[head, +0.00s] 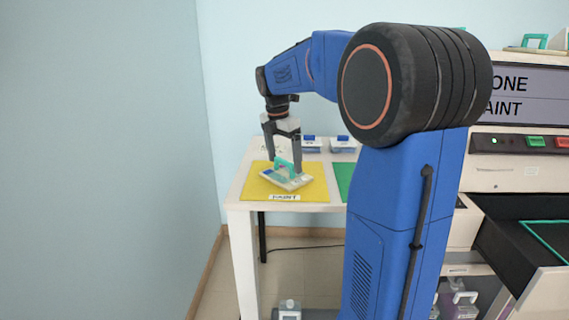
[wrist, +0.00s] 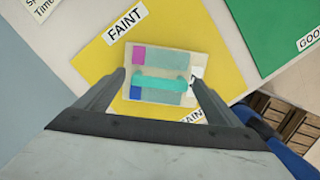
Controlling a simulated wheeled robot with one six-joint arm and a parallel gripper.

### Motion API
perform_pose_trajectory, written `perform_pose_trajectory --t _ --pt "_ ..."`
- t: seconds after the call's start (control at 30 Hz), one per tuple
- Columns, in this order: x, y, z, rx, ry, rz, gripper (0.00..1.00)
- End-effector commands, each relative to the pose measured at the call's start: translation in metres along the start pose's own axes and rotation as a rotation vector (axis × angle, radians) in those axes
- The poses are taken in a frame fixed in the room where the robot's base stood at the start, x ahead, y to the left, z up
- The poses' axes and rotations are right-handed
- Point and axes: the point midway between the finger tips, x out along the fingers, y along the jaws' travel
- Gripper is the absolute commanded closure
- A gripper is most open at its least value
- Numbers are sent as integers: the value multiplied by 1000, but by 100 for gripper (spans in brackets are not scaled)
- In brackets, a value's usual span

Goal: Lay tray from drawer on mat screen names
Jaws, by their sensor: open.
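A small pale slide tray (head: 287,181) with a teal handle lies on the yellow mat (head: 314,191), which bears a FAINT label. In the wrist view the tray (wrist: 165,63) shows magenta and blue corner patches and lies flat within the mat. My gripper (head: 284,160) is open just over the tray, with its fingers at either end of the teal handle in the wrist view (wrist: 158,84). The screen (head: 520,95) is partly hidden by my arm; "ONE" and "AINT" show. The drawer (head: 530,235) at the right stands open.
A green mat (head: 344,176) lies right of the yellow one, mostly behind my arm. Bottle-like items (head: 312,144) stand at the table's back. Green and red buttons (head: 536,141) sit under the screen. Several containers (head: 463,304) stand low down near the drawer.

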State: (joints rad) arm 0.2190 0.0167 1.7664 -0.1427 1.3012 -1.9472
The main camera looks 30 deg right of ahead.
Motion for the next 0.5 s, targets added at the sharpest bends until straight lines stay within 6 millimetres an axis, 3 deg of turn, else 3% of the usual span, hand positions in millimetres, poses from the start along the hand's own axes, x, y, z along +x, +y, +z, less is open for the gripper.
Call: perform_pose_trajectory --t 0.3,0.5 --pt "-62 1 0 -1 -1 3 13" --pt "-91 1 0 0 -1 2 13"
